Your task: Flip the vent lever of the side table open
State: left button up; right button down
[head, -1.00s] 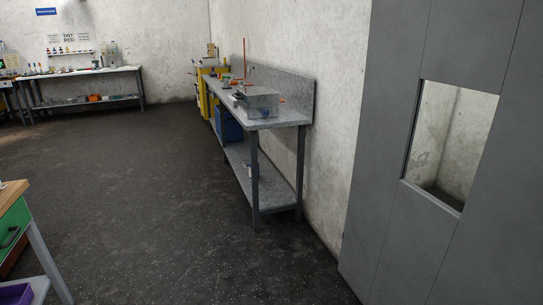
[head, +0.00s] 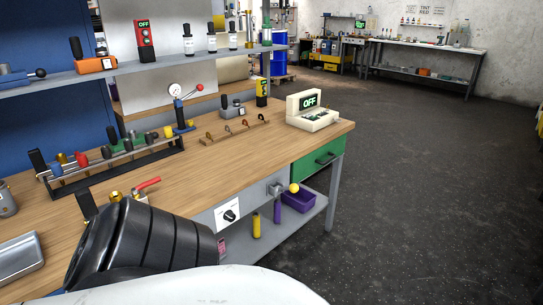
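No part clearly marked as the vent lever shows. On the wooden workbench (head: 250,148) in the head view, a brass valve with a red lever handle (head: 148,185) stands near the front left edge. Farther back, a blue stand with a round pressure gauge (head: 175,90) carries another lever with a red tip (head: 199,87). I cannot tell whether either belongs to the side table. A long table (head: 428,80) with small items on it stands against the far wall, too small to make out a lever. Neither of my grippers is in view.
A purple bin (head: 299,200) is below. Dark floor (head: 430,190) at right is clear.

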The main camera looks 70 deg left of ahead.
aim_at(294, 188)
jog(key=u, duration=2.1)
jog(key=i, duration=1.65)
